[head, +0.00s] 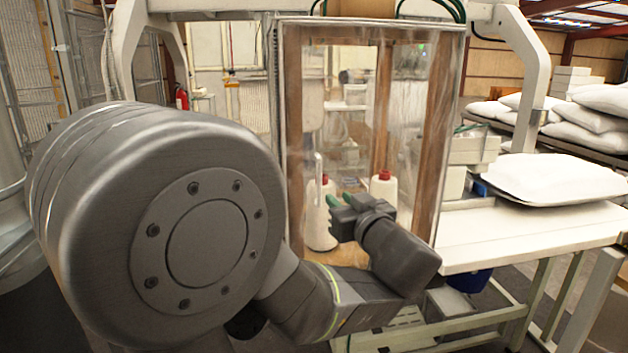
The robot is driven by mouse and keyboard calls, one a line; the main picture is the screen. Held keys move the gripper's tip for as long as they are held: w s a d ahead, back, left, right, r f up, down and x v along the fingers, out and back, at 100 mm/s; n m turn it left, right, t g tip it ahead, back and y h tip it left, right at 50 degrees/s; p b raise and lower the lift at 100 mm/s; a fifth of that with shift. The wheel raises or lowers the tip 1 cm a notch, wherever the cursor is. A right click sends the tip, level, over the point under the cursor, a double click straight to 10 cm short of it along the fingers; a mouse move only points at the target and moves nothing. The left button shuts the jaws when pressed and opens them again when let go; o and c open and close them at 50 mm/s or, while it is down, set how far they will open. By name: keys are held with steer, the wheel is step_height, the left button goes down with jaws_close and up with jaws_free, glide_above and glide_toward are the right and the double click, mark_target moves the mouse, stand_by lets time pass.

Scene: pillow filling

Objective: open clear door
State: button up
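The clear door (345,75) is a tall see-through panel in a pale metal frame on the front of a wooden-framed cabinet. It looks shut. A white upright handle-like bar (318,170) shows at its lower left; I cannot tell whether it is on the door or behind it. My gripper (340,203) has green fingertips and is in front of the lower part of the door, right of the bar. The fingertips appear apart with nothing between them. I cannot tell whether they touch the door. My arm hides the door's lower edge.
White bottles or spools with red tops, one of them a white spool (384,190), show through the door. A white table (520,235) with a white pillow (545,177) stands at the right. More pillows (590,130) lie behind. A pale machine post (528,75) rises right of the cabinet.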

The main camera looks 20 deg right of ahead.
mark_target(320, 182)
steer(key=w, duration=1.1)
steer(key=shift+w+d+p, duration=0.2)
steer(key=shift+w+p, duration=0.1)
jaws_close()
